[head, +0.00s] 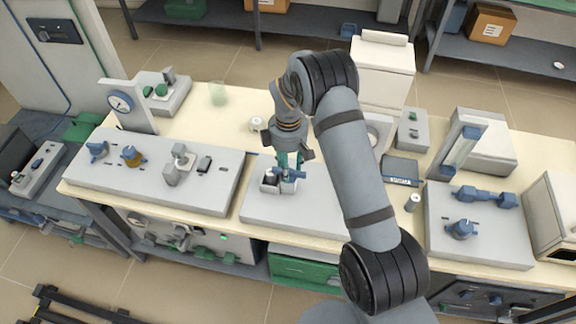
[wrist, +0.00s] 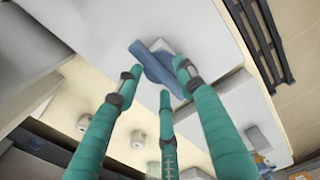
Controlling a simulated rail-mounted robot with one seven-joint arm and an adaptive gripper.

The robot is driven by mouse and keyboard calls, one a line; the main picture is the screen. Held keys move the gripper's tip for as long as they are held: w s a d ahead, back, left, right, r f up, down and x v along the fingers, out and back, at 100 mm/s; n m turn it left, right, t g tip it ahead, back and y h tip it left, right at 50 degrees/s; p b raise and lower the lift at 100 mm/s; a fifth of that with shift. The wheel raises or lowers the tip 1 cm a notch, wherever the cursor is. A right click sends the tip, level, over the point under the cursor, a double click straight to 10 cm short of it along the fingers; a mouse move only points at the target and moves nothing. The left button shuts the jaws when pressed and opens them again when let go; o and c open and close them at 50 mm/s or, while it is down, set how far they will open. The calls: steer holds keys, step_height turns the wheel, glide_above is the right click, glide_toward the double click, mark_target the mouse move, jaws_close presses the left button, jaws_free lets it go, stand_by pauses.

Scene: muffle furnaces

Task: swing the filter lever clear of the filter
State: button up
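My gripper (head: 288,165) points down over the middle grey plate, with its teal fingers apart. In the wrist view the fingertips of my gripper (wrist: 162,78) stand spread around a blue lever (wrist: 152,62), which lies between them; contact cannot be made out. The blue lever also shows in the head view (head: 296,174), just below the fingers. It sits at a pale grey block with dark recesses (head: 270,182), apparently the filter, partly hidden by my gripper. In the wrist view the filter is mostly hidden behind the lever and fingers.
The middle grey plate (head: 312,208) is otherwise bare in front. A right plate (head: 490,245) carries blue fittings (head: 462,229). A gauge stand (head: 122,102) and a small dark box (head: 400,168) stand nearby.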

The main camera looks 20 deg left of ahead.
steer(key=shift+c, duration=1.1)
jaws_close()
